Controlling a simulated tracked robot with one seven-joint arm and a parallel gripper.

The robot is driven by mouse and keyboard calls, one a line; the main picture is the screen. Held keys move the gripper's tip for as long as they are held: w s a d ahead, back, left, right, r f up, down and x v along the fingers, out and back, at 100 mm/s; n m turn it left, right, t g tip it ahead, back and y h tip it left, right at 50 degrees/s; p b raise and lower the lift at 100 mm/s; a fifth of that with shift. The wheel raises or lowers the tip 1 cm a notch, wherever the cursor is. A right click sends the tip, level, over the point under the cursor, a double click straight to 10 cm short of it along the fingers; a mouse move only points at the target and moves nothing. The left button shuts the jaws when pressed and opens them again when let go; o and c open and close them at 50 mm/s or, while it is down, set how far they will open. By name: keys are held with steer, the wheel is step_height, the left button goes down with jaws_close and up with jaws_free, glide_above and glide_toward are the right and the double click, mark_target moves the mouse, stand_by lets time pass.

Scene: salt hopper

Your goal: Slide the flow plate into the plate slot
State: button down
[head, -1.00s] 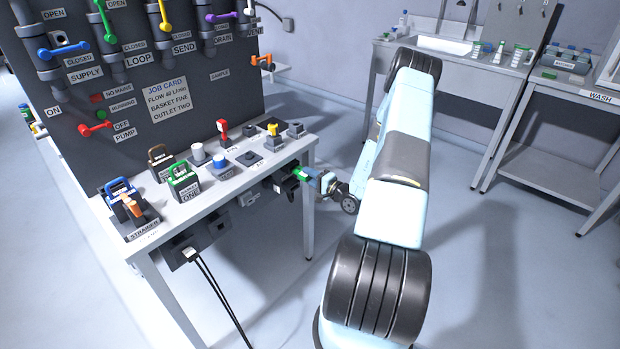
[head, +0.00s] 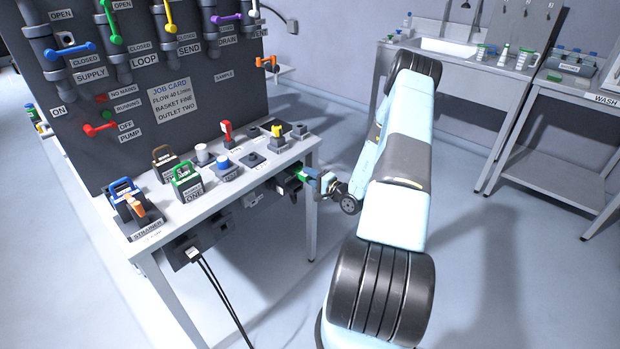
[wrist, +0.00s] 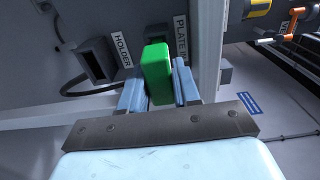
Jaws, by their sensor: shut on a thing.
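My gripper (wrist: 158,90) is shut on a green block, the visible part of the flow plate (wrist: 157,68). Its pale blue fingers lie on either side of the block. In the head view the gripper (head: 318,179) holds the green end (head: 304,174) just below the bench's right edge, beside a dark box under the top. In the wrist view the "PLATE IN" label (wrist: 181,40) is directly behind and right of the green block. The slot opening is hidden behind block and fingers, so I cannot tell how far the plate is in.
A dark holder (wrist: 95,60) with a "HOLDER" label and a cable sits left of the gripper. A bench leg (head: 312,215) stands close by. The bench top (head: 215,208) carries several blocks and handles. Open floor lies right of my arm.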

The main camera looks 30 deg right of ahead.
steer(key=shift+x, duration=1.4)
stand_by(0.4)
steer(key=c, duration=0.7)
jaws_free()
steer(key=shift+c, duration=0.2)
steer(key=shift+o, duration=0.3)
steer(key=o, duration=0.4)
steer(key=shift+o, duration=0.2)
steer(key=shift+s, duration=0.1)
steer(key=shift+v, duration=2.95)
steer(key=v, duration=1.3)
steer(key=shift+s, duration=0.4)
